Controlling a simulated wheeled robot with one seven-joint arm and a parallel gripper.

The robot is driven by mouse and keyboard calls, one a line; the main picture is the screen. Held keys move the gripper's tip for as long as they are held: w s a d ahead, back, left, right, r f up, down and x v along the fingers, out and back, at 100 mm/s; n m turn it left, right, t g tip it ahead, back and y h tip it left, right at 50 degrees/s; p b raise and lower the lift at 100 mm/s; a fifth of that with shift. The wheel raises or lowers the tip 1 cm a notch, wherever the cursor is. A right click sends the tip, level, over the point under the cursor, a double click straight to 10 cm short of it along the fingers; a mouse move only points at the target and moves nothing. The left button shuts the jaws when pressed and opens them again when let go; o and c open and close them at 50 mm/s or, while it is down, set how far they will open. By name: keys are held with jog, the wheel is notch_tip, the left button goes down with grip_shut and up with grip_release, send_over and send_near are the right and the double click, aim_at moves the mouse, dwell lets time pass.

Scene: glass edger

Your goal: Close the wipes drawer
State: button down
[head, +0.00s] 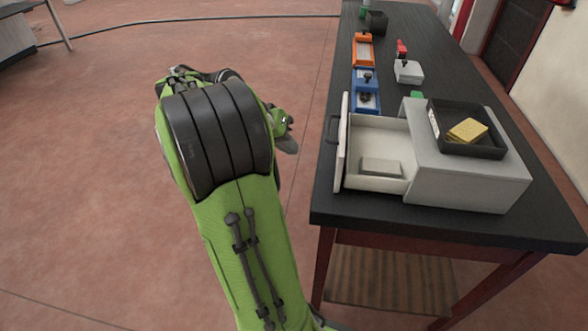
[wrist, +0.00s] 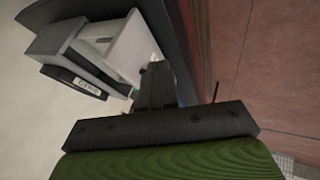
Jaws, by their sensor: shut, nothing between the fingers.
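The wipes drawer (head: 376,138) is pulled out to the left of its light grey cabinet (head: 470,180) on the dark bench. A pale block (head: 380,168) lies inside it. Its white front panel (head: 342,150) carries a dark handle (head: 331,128). My gripper (head: 288,145) is mostly hidden behind my green arm; its dark tip shows left of the drawer front, with a gap between them in the head view. In the wrist view my shut, empty gripper (wrist: 155,68) points toward the open drawer (wrist: 142,45); whether it touches is unclear.
A black tray (head: 490,150) with a yellow sponge (head: 468,130) sits on the cabinet.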

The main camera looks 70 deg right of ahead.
jog(key=s+d+f+b, duration=0.1)
jog(key=s+f, duration=0.1)
jog(key=s+d+f+b, duration=0.2)
jog(key=s+f, duration=0.1)
jog(key=s+d+f+b, duration=0.1)
jog(key=s+d+f, duration=0.1)
jog(key=f, duration=0.1)
jog(key=shift+s+d, duration=0.2)
jog(key=shift+d, duration=0.05)
jog(key=shift+s+d, duration=0.1)
jog(key=s+d, duration=0.1)
jog(key=s, duration=0.4)
jog(key=s+d, duration=0.1)
jog(key=s, duration=0.5)
jog(key=s+d+b, duration=0.1)
jog(key=s, duration=0.4)
jog(key=shift+s+d, duration=0.2)
jog(key=shift+d, duration=0.1)
